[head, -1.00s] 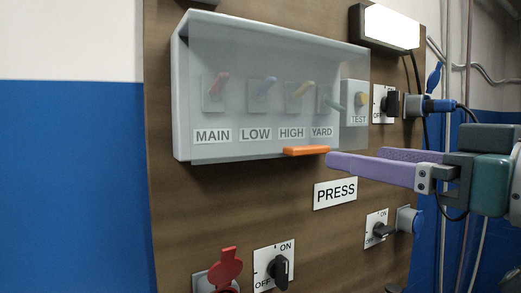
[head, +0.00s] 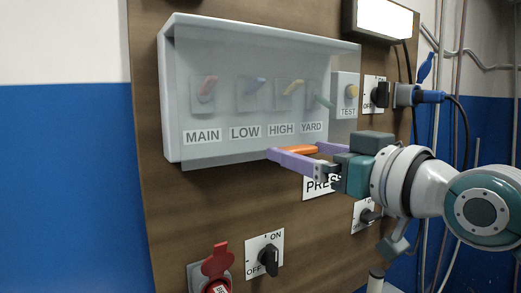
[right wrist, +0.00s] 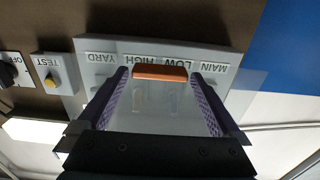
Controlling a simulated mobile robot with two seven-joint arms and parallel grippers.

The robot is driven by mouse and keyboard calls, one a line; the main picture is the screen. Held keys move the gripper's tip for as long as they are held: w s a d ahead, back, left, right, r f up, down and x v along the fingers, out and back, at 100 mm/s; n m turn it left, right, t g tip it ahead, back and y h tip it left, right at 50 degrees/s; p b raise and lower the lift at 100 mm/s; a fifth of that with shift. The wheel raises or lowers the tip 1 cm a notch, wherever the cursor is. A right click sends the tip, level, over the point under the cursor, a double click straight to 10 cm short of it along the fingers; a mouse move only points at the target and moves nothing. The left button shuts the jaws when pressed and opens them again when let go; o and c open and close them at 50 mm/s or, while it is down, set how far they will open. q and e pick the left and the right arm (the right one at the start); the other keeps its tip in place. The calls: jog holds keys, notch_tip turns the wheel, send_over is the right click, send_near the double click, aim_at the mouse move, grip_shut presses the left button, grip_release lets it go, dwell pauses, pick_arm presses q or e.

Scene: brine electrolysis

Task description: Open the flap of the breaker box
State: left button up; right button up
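The breaker box (head: 172,100) is a grey box on a brown board, with a clear flap (head: 225,60) over its front. The flap hangs down over the coloured switches and the labels MAIN, LOW, HIGH and YARD. An orange handle (head: 299,150) sits at the flap's lower edge. My right gripper (head: 296,151) has its two purple fingers apart, one on each side of the handle. In the right wrist view the orange handle (right wrist: 160,73) lies between the open fingertips (right wrist: 160,78), with a gap on both sides. My left gripper is not in view.
A TEST button (head: 351,91) is right of the box. A PRESS label (head: 318,187) is below, partly behind my gripper. Black rotary switches (head: 269,258) and a red-capped socket (head: 217,262) are lower on the board. A blue plug (head: 430,96) with a cable is at right.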

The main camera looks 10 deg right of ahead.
grip_shut()
dwell(0.6)
